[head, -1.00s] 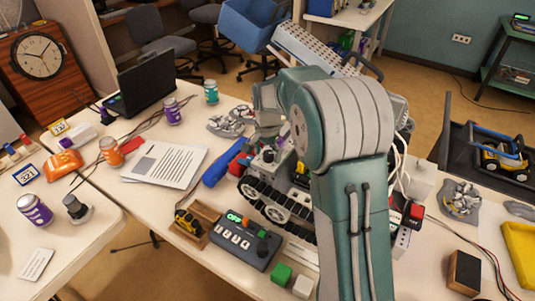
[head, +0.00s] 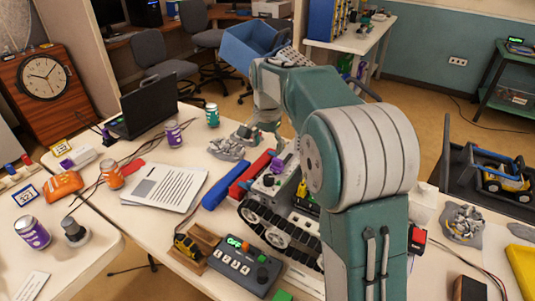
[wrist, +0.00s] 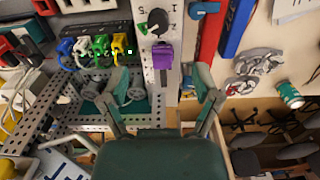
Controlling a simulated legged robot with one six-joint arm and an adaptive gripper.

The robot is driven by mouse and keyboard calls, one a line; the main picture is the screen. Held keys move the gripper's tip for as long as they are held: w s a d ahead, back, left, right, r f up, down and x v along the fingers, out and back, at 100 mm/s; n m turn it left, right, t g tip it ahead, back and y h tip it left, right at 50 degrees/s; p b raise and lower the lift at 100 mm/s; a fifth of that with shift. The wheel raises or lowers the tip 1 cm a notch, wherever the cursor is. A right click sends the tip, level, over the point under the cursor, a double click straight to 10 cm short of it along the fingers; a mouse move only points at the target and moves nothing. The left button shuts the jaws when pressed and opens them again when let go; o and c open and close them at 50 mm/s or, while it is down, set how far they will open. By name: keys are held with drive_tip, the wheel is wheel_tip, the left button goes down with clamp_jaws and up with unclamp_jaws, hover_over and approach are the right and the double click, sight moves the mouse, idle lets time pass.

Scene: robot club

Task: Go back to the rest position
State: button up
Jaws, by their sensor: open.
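My gripper (wrist: 160,88) is open and empty in the wrist view, its two fingers spread apart. It hangs above the tracked machine on the table, and a purple block (wrist: 162,55) on a white panel with a dial shows just beyond the gap. No contact with the block can be made out. In the head view my arm reaches out over the far side of the tracked machine (head: 270,222), and the fingers are too small there to read clearly. My arm hides part of the machine.
A blue bar (head: 221,185) and red bar (head: 248,175) lie left of the machine. A grey control box (head: 237,264) is in front. Printed sheets (head: 165,187), cans and a laptop (head: 142,107) stand left. A black cart (head: 490,190) is at right. Floor shows beyond the table.

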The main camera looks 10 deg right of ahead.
drive_tip(key=s+r+n+t, duration=0.1)
drive_tip(key=s+r+n, duration=0.15)
drive_tip(key=s, duration=0.55)
drive_tip(key=s+r+n+t, duration=0.2)
drive_tip(key=s+r, duration=0.2)
drive_tip(key=s, duration=0.4)
drive_tip(key=s+f+n+t, duration=0.1)
drive_tip(key=s+f+n, duration=0.1)
drive_tip(key=s, duration=0.5)
drive_tip(key=s+f+n+t, duration=0.1)
drive_tip(key=s+n, duration=0.1)
drive_tip(key=s, duration=0.5)
drive_tip(key=shift+s+f+t, duration=0.15)
drive_tip(key=shift+f+t, duration=0.15)
drive_tip(key=shift+f, duration=0.1)
